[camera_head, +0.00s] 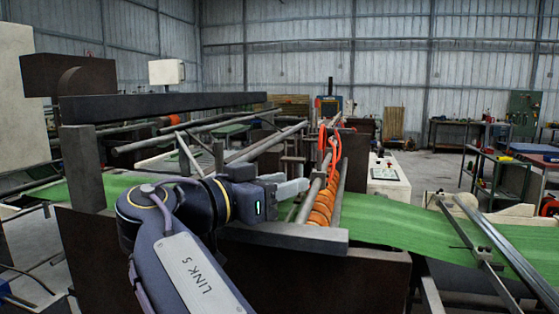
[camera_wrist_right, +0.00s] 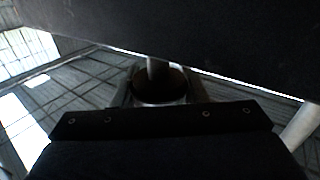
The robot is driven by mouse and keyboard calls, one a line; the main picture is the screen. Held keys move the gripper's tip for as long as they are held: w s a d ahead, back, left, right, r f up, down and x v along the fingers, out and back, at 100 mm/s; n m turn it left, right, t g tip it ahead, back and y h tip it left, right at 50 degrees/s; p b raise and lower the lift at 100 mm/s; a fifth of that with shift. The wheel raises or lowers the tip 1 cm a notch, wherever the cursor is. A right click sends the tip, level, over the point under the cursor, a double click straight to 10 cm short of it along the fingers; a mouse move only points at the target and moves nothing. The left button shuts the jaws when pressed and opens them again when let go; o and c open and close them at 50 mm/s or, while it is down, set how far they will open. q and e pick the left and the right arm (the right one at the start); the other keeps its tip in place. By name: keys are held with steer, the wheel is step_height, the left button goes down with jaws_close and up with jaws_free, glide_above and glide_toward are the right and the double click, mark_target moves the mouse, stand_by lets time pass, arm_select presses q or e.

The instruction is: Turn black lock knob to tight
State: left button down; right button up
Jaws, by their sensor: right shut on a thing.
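My right gripper (camera_head: 299,187) reaches in to the machine frame, beside the orange rings on the roller shaft. Its pale fingers point right in the head view. In the right wrist view a dark round knob (camera_wrist_right: 158,84) sits between the two fingers, with a thin rod above it. The right gripper is shut on this knob. The knob is dim there, so its markings and angle cannot be read. In the head view I cannot make out the knob at the fingertips. My left gripper is not in view.
Orange rings (camera_head: 322,206) and orange cables (camera_head: 331,150) are close to the right gripper. A grey bar (camera_head: 290,237) runs just below it. Green sheet (camera_head: 400,226) passes through the machine to the right. A white control box (camera_head: 388,180) stands behind.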

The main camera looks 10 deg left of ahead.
steer(key=shift+d+r+m+g+h+p, duration=0.1)
steer(key=shift+m+g+h+p, duration=0.8)
steer(key=shift+p, duration=0.3)
steer(key=shift+h, duration=0.3)
steer(key=o, duration=1)
steer(key=shift+c, duration=0.2)
